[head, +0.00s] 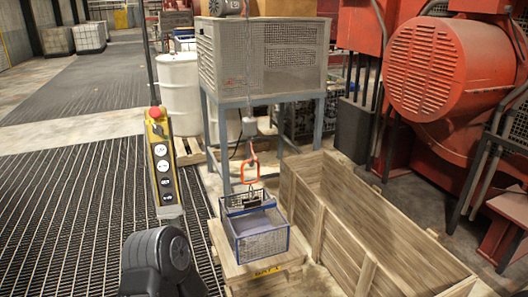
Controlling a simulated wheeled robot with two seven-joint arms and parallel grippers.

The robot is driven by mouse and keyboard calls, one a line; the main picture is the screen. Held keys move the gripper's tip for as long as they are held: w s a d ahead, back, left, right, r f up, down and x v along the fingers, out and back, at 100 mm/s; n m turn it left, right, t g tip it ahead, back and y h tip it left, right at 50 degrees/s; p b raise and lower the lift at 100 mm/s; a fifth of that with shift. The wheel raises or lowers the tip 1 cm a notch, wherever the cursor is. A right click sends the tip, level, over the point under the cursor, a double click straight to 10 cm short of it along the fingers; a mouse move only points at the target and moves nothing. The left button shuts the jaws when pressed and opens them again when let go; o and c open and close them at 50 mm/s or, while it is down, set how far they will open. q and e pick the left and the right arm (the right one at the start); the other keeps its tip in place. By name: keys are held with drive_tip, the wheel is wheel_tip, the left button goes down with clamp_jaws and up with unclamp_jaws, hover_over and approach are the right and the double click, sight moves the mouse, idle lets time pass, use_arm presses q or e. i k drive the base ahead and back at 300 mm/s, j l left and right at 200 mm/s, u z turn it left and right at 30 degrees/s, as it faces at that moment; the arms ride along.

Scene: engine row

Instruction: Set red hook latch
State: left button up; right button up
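A small red hook (253,156) hangs at the centre, below a grey hoist block (249,127). An orange ring (249,173) is just under it, above a blue-framed wire basket (256,232). The hook's latch is too small to make out, and I cannot tell whether the hook and ring are linked. The basket stands on a wooden pallet or crate top (222,240). A black joint of my arm shows at the bottom left, but neither gripper is in view.
A yellow pendant (162,165) with a red button hangs at the left. An open wooden crate (365,250) stands right of the basket. A caged unit on legs (230,60) and a white drum (180,92) are behind. The grated floor (75,220) at left is clear.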

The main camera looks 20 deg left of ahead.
sight(255, 160)
drive_tip(key=i+z, duration=0.15)
drive_tip(key=i, duration=0.3)
drive_tip(key=i+j+z, duration=0.15)
drive_tip(key=i, duration=0.3)
drive_tip(key=i+j+z, duration=0.15)
drive_tip(key=i, duration=0.3)
